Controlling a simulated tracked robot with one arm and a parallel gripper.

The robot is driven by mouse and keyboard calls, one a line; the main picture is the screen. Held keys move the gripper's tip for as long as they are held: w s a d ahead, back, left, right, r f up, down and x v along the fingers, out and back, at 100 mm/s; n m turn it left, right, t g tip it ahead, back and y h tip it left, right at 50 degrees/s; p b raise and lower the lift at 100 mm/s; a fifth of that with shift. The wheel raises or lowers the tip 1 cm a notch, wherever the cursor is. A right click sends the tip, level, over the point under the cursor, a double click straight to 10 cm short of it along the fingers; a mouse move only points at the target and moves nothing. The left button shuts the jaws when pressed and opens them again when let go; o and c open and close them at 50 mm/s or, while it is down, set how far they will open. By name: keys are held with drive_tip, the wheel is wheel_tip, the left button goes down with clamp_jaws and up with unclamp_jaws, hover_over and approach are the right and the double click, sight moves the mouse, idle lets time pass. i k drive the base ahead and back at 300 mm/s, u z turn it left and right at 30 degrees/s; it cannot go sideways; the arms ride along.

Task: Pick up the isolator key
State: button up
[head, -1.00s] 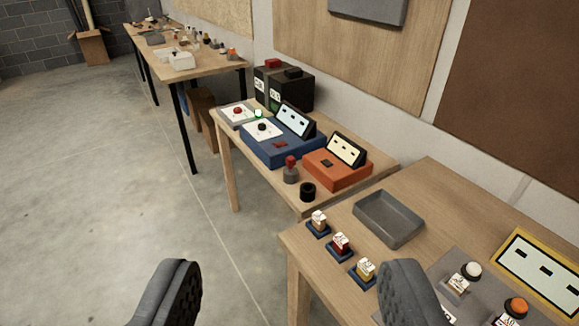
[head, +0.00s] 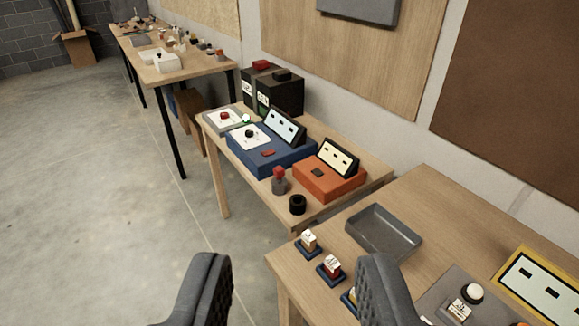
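A red-topped piece in a grey round holder (head: 279,180) stands at the front edge of the middle bench; it looks like the isolator key, but it is too small to be sure. A short black ring (head: 297,205) sits just right of it. The right finger partly hides a small block on the near bench.
The middle bench (head: 340,212) also bears an orange box (head: 325,180), a blue box (head: 262,160) and black batteries (head: 280,97). The near bench bears a grey tray (head: 383,232) and small labelled blocks (head: 330,268). Open concrete floor (head: 100,220) lies to the left.

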sight(279, 171)
drive_tip(key=u, duration=0.05)
drive_tip(key=i, duration=1.65)
drive_tip(key=u, duration=0.35)
